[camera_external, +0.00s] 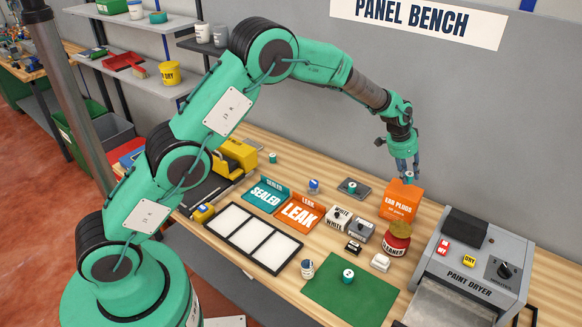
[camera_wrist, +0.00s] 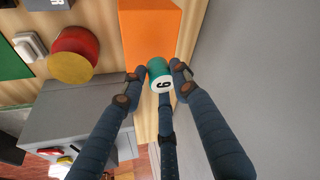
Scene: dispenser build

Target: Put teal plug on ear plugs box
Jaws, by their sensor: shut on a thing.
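My gripper (camera_external: 405,168) is shut on a teal plug (camera_external: 409,179), just above the top of the orange ear plugs box (camera_external: 400,204) at the right of the bench. In the wrist view, the fingers of my gripper (camera_wrist: 157,80) close around the teal plug (camera_wrist: 159,73), whose white face carries a dark digit. The orange box (camera_wrist: 148,35) lies beside and behind the plug in that view. I cannot tell whether the plug touches the box top. Similar teal-and-white pieces stand on the green mat (camera_external: 325,301) and on a dark plate (camera_external: 354,193).
A grey wall rises behind.

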